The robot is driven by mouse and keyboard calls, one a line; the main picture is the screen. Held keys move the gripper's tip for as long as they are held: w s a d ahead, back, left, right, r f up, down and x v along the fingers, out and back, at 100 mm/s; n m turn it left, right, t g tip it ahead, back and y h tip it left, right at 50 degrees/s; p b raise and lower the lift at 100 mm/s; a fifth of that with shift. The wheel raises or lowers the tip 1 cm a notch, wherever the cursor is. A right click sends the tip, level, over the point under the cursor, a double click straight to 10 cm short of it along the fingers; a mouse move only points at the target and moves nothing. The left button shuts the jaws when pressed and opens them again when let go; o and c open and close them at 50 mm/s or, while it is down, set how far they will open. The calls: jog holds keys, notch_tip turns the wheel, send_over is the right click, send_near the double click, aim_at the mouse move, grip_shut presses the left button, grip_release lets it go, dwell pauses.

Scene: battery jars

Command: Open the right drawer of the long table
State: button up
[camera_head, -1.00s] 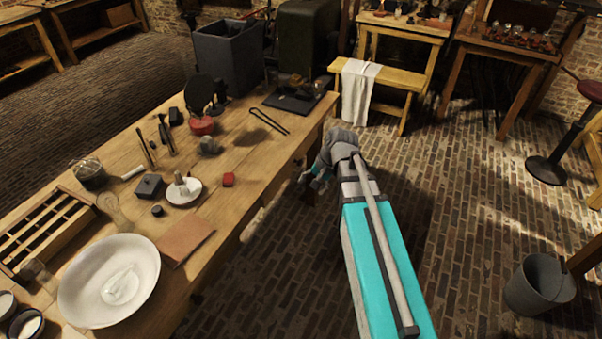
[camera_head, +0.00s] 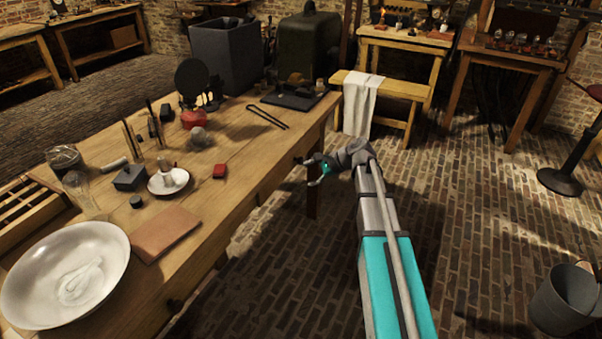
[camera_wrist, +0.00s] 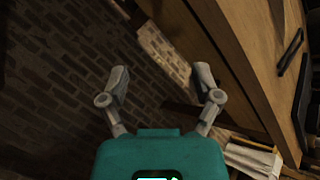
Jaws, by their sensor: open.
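The long wooden table (camera_head: 232,168) runs from the lower left to the middle of the head view. I cannot make out the right drawer's edges in the head view. My gripper (camera_head: 311,172) is beside the table's far right end, pointing left at its front. In the wrist view my gripper (camera_wrist: 161,78) is open with nothing between the fingers.
A bench (camera_head: 400,88) with a white cloth (camera_head: 358,105) stands beyond the gripper. A bucket (camera_head: 565,300) is at lower right. The brick floor between is clear.

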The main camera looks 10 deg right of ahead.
jog(key=w+d+f+m+t+y+b, duration=0.3)
jog(key=w+d+f+m+b, duration=0.2)
jog(key=w+f+b, duration=0.45)
jog(key=m+t+y+b, duration=0.25)
jog(key=m+b, duration=0.35)
jog(key=b, duration=0.6)
send_near(302, 161)
jog(key=v, duration=0.3)
jog(key=shift+s+a+t+h, duration=0.1)
jog(key=shift+s+t+h, duration=0.15)
jog(key=shift+t+h, duration=0.1)
jog(key=shift+a, duration=0.1)
jog(key=x, duration=1.3)
jog(key=shift+w+a, duration=0.2)
jog(key=shift+a, duration=0.1)
grip_shut()
